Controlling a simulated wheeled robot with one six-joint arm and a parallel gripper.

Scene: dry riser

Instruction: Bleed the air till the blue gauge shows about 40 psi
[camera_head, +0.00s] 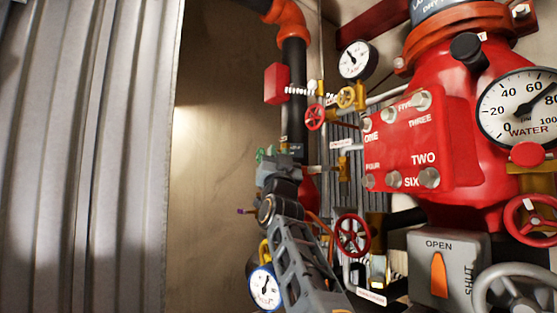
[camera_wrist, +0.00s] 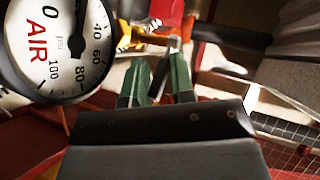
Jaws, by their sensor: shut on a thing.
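The blue-rimmed gauge (camera_head: 265,287) is low in the head view, left of my arm; its figures are too small to read. A dark-rimmed gauge marked AIR and psi (camera_wrist: 60,45) fills the upper left of the wrist view and is cut off. I cannot tell if it is the same gauge; its reading is unclear. My gripper (camera_wrist: 168,62) has green fingers shut on a small grey lever (camera_wrist: 173,47) beside yellow fittings (camera_wrist: 128,38). In the head view my gripper (camera_head: 268,155) is at the pipework left of the red housing; its grip is hidden there.
A red housing (camera_head: 450,150) with numbered bolts stands at right, with a WATER gauge (camera_head: 522,108) and an OPEN/SHUT box (camera_head: 438,285). Red handwheels (camera_head: 352,236) and a black pipe (camera_head: 294,80) crowd my arm. The bare wall (camera_head: 215,200) at left is clear.

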